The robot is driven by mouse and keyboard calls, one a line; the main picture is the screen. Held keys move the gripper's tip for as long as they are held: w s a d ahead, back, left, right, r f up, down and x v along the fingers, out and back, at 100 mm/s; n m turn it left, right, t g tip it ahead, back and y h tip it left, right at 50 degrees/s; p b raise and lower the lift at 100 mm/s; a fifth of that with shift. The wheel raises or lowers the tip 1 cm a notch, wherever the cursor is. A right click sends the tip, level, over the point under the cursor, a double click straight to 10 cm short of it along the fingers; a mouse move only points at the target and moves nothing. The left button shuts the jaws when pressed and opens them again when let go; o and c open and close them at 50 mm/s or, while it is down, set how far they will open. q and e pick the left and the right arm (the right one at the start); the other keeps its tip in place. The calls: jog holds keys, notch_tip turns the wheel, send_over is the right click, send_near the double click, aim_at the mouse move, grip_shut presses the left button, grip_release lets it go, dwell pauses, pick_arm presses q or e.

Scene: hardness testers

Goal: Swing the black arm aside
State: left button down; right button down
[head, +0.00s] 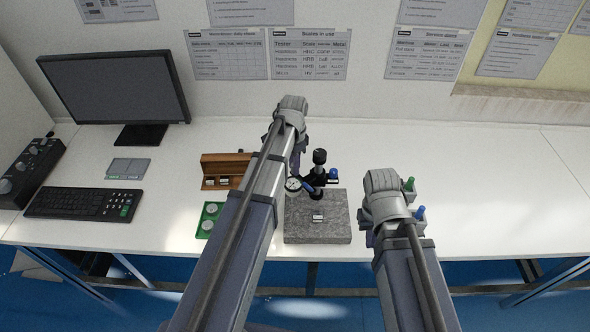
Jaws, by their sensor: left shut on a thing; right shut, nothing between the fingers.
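A black arm (313,181) with a dial gauge (293,185) at its left end stands over a grey granite block (330,228). A black post with a round knob (320,157) rises behind it, and a blue knob (333,173) sits to its right. My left gripper (296,168) reaches down at the dial end of the black arm and is shut on it; my own forearm hides most of the contact. My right gripper (370,238) is shut and empty, right of the block; its fingertips are mostly hidden.
A small block (318,218) lies on the granite. A wooden box (222,181) and green tray (203,231) are partly behind my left arm. Green (409,184) and blue (420,213) handled items stand beside my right gripper. Monitor (115,88) and keyboard (84,204) are left; the right table is clear.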

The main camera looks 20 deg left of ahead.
pick_arm(q)
jog(key=shift+w+m, duration=0.8)
jog(key=shift+m, duration=0.35)
jog(key=shift+w+m, duration=0.75)
jog(key=shift+m, duration=0.4)
jog(key=shift+w, duration=0.1)
jog(key=c, duration=1)
grip_release()
notch_tip(320, 180, up, 8)
jog(key=p, duration=0.7)
jog(key=shift+f+p, duration=0.1)
jog(key=shift+p, duration=0.3)
